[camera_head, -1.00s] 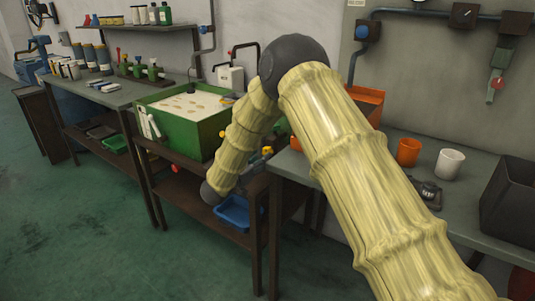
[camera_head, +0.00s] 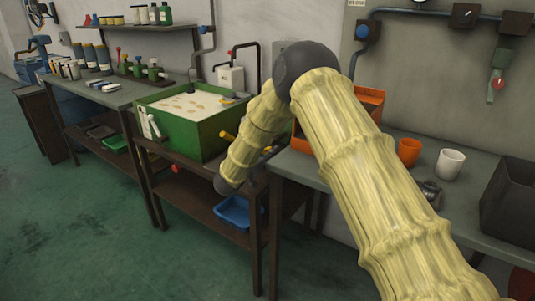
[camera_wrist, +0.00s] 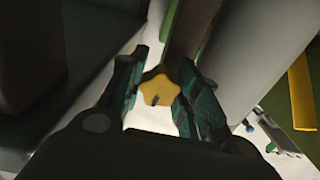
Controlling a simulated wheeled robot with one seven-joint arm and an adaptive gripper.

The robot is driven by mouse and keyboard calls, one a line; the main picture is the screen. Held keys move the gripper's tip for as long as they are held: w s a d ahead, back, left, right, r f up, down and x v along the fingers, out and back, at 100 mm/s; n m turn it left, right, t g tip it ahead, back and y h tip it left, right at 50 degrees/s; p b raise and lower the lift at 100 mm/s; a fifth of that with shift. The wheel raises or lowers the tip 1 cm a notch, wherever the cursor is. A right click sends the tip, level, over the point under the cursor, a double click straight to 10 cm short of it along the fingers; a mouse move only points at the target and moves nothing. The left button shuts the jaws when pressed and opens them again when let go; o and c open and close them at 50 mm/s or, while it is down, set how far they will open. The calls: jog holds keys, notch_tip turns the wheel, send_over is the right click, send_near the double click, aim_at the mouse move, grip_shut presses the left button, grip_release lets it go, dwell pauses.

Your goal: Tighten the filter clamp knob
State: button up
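A yellow star-shaped knob (camera_wrist: 158,91), which I take to be the filter clamp knob, sits in the middle of the wrist view. The two dark teal fingers of my gripper (camera_wrist: 161,75) stand on either side of it, close to its lobes. The fingers are apart. I cannot tell whether they touch the knob. In the head view my gripper is hidden behind my arm. A yellow part (camera_head: 229,136) shows at the right side of the green tank (camera_head: 195,138), and a small yellow piece (camera_head: 267,149) shows right of my forearm.
The green tank holds pale liquid and stands on a dark bench. A blue tray (camera_head: 233,210) lies on the shelf below. An orange cup (camera_head: 409,152), a white cup (camera_head: 449,163) and a black bin (camera_head: 510,203) stand on the right bench. The floor in front is clear.

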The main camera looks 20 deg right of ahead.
jog(key=shift+r+n+p, duration=0.2)
jog(key=shift+n+p, duration=0.2)
jog(key=shift+p, duration=0.45)
jog(key=shift+f+n+p, duration=0.2)
jog(key=shift+n+p, duration=0.1)
jog(key=shift+n, duration=0.1)
jog(key=o, duration=0.8)
jog(key=shift+s+d, duration=0.1)
jog(key=shift+c, duration=0.2)
jog(key=v, duration=1.2)
